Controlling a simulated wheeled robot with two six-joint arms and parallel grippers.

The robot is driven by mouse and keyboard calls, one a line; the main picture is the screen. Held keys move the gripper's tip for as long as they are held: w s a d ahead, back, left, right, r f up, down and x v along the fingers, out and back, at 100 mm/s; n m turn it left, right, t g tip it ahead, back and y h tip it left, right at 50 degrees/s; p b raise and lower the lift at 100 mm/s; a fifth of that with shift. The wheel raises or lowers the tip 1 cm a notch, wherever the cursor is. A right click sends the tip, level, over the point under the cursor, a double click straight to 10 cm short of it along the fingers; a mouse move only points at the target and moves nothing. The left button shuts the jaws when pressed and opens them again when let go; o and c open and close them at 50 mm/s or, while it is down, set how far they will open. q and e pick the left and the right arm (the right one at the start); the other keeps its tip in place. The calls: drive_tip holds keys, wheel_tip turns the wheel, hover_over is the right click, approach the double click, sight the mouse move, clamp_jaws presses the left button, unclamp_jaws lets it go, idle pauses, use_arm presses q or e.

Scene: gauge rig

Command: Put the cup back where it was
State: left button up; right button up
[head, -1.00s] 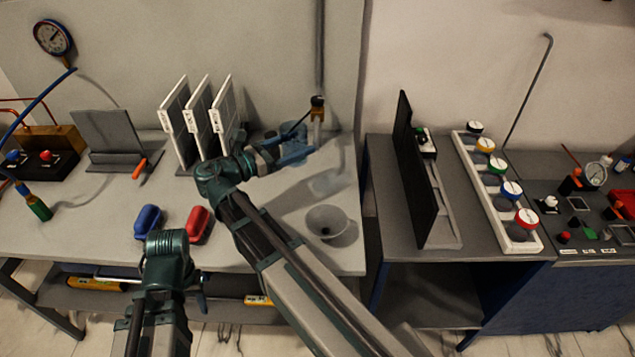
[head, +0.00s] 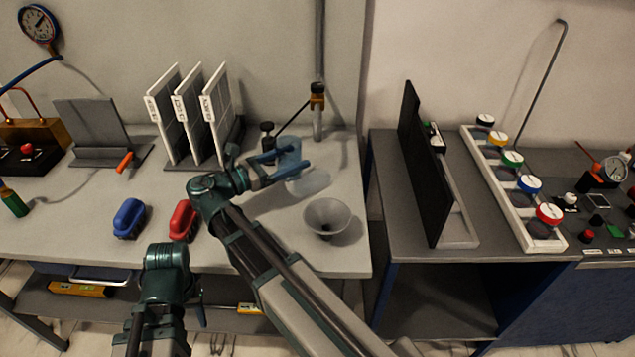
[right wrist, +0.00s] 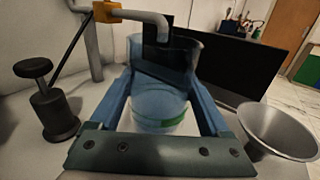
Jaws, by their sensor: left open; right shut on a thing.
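A see-through bluish cup (head: 290,158) is upright between the blue fingers of my right gripper (head: 276,160), over the back right of the bench, behind the funnel-like bowl. In the right wrist view the cup (right wrist: 160,105) fills the middle, with a finger on each side and a green band low on it.
A metal bowl (head: 328,217) stands in front of the cup. A dark knobbed weight (right wrist: 50,105) stands left of it, and a pipe (right wrist: 140,17) passes behind.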

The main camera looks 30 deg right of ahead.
wheel_tip(320, 180, down, 7)
drive_tip(key=b, duration=0.5)
drive_tip(key=shift+r, duration=0.2)
drive_tip(key=d, duration=0.3)
drive_tip(key=shift+d+r+p, duration=0.1)
drive_tip(key=shift+r+p, duration=0.2)
drive_tip(key=shift+r, duration=0.1)
drive_tip(key=shift+w+d, duration=0.15)
drive_tip(key=shift+d, duration=0.6)
drive_tip(key=d, duration=0.3)
drive_tip(key=shift+w+d+f, duration=0.15)
drive_tip(key=shift+d+f, duration=0.05)
drive_tip(key=shift+d, duration=0.1)
drive_tip(key=shift+a+f+b, duration=0.1)
drive_tip(key=shift+f+b, duration=0.4)
drive_tip(key=shift+b, duration=0.2)
use_arm(q)
wheel_tip(320, 180, down, 7)
use_arm(e)
drive_tip(key=shift+r, duration=0.1)
